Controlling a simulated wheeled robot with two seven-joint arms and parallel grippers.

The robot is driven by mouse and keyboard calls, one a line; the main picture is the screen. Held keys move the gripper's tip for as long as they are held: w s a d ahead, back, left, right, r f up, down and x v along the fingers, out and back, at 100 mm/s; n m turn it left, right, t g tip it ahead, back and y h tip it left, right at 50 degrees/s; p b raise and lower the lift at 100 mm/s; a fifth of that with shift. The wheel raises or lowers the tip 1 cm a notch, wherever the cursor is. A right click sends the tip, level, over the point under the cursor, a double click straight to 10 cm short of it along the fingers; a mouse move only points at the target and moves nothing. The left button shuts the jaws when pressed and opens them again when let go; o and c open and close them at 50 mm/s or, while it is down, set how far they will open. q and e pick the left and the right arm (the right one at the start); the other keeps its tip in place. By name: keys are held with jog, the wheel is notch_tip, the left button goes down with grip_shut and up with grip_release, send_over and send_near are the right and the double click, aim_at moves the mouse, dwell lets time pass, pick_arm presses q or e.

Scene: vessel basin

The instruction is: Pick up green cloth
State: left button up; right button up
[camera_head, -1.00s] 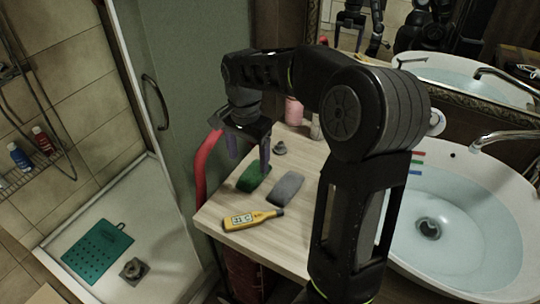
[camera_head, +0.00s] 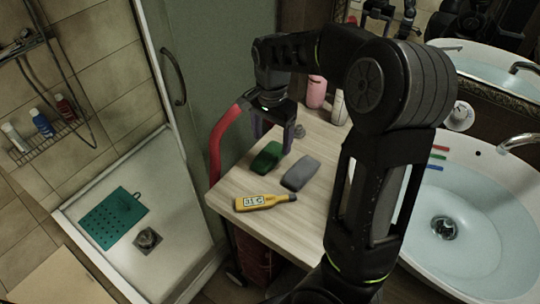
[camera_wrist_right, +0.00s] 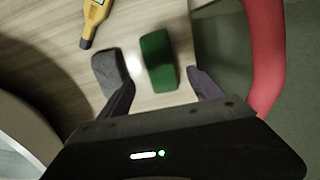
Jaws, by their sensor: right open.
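The green cloth (camera_head: 265,158) is a small folded, block-like piece lying on the wooden counter near its left edge. It also shows in the right wrist view (camera_wrist_right: 157,60). My right gripper (camera_head: 273,138) is open and empty, with its fingers pointing down just above and behind the cloth in the head view. In the right wrist view the two fingers (camera_wrist_right: 162,88) stand apart, and the cloth lies beyond them, between their lines. The exact height of the fingertips over the cloth is hard to tell. My left gripper is not in view.
A grey block (camera_head: 301,172) lies close beside the cloth. A yellow meter (camera_head: 265,201) lies near the counter's front edge. A red curved tube (camera_head: 225,140) rises at the counter's left edge. A pink bottle (camera_head: 316,92) stands behind; the basin (camera_head: 470,205) is right.

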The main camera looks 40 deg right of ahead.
aim_at(272, 151)
notch_tip(272, 151, down, 5)
jog(key=shift+w+d+f+p, duration=0.1)
jog(key=shift+p, duration=0.3)
jog(key=shift+c, duration=0.4)
jog(key=c, duration=1.3)
